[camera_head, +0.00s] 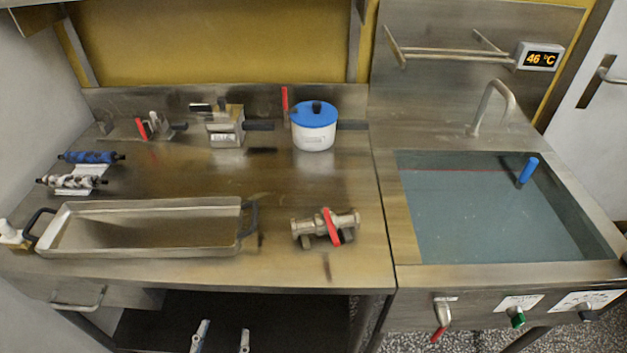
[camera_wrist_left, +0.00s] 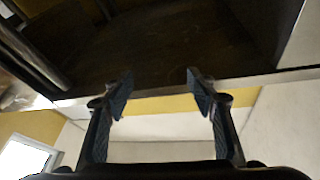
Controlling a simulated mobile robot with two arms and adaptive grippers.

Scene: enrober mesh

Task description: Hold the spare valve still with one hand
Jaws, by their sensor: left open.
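The spare valve (camera_head: 342,219), a brass-coloured body with a red lever, lies on the steel counter right of the long tray. Nothing is touching it from my side. My left gripper (camera_head: 222,338) shows only by its two fingertips at the bottom edge of the head view, in front of the dark space under the counter, lower than the valve and to its left. In the left wrist view my left gripper (camera_wrist_left: 158,92) is open, with its fingers wide apart and nothing between them. The valve is not visible there. My right gripper is in neither view.
A long steel tray (camera_head: 150,248) with dark handles stands on the counter (camera_head: 290,262). A blue-lidded white pot (camera_head: 314,135), a clamp-like metal device (camera_head: 226,128) and blue and mottled rollers (camera_head: 90,157) stand further back. A water-filled sink (camera_head: 490,220) is at the right. Counter around the valve is clear.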

